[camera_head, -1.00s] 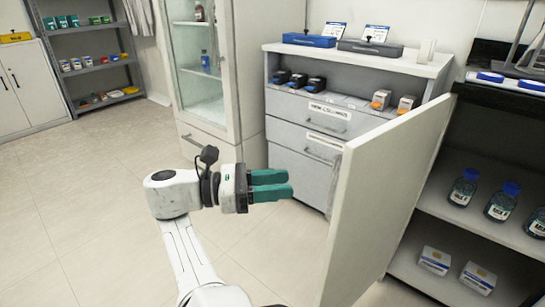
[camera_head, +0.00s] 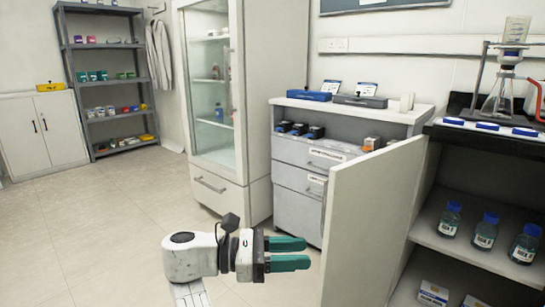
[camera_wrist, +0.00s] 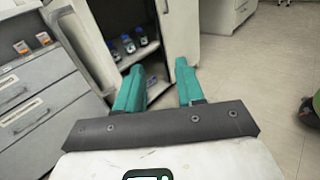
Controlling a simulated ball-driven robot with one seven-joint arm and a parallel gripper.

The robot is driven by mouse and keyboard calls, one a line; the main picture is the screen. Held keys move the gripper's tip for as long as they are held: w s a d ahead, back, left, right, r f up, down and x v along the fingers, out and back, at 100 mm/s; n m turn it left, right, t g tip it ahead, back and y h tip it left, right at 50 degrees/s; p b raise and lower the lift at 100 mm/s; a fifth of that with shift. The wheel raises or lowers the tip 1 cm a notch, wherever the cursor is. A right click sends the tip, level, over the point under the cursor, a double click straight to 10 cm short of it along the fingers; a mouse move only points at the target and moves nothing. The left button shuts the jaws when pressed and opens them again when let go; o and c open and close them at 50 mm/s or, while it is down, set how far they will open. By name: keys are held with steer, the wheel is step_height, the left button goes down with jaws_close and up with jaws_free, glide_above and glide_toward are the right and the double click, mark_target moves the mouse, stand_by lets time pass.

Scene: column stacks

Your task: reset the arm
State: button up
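My gripper (camera_head: 307,254) is at the lower middle of the head view, its teal fingers pointing right. The fingers are apart with nothing between them. My white arm is bent below it. In the wrist view my gripper (camera_wrist: 160,82) also shows open and empty, facing the open cabinet. The open cabinet door (camera_head: 375,215) stands just to the right of the fingertips in the head view; a gap shows between them.
Blue-capped bottles (camera_head: 486,232) stand on the open cabinet's shelf. A grey drawer unit (camera_head: 297,205) and a glass-fronted cabinet (camera_head: 215,195) stand behind. The floor (camera_head: 110,240) to the left is clear.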

steer(key=s+d+f+m+g+y, duration=0.25)
steer(key=s+d+f+m, duration=0.25)
steer(key=d+f, duration=0.6)
steer(key=s+d+f+m+g+y, duration=0.25)
steer(key=s+d+f+m, duration=0.25)
steer(key=d+f, duration=0.65)
steer(key=s+d+f+m+t+y, duration=0.25)
steer(key=s+d+f+y, duration=0.2)
steer(key=s, duration=0.55)
steer(key=s+d+f+m+t+y, duration=0.1)
steer(key=s+d+f+m+y, duration=0.25)
steer(key=s+f, duration=0.4)
steer(key=s+a+r+m+t+y, duration=0.2)
steer(key=s+a+r+m+y, duration=0.15)
steer(key=s+a, duration=0.5)
step_height(320, 180, up, 33)
steer(key=s+d+p, duration=0.1)
steer(key=p, duration=3.2)
steer(key=shift+s+n+y, duration=0.35)
steer(key=shift+s+y, duration=0.05)
steer(key=shift+y, duration=0.05)
steer(key=shift+d+g, duration=0.15)
steer(key=shift+g, duration=0.1)
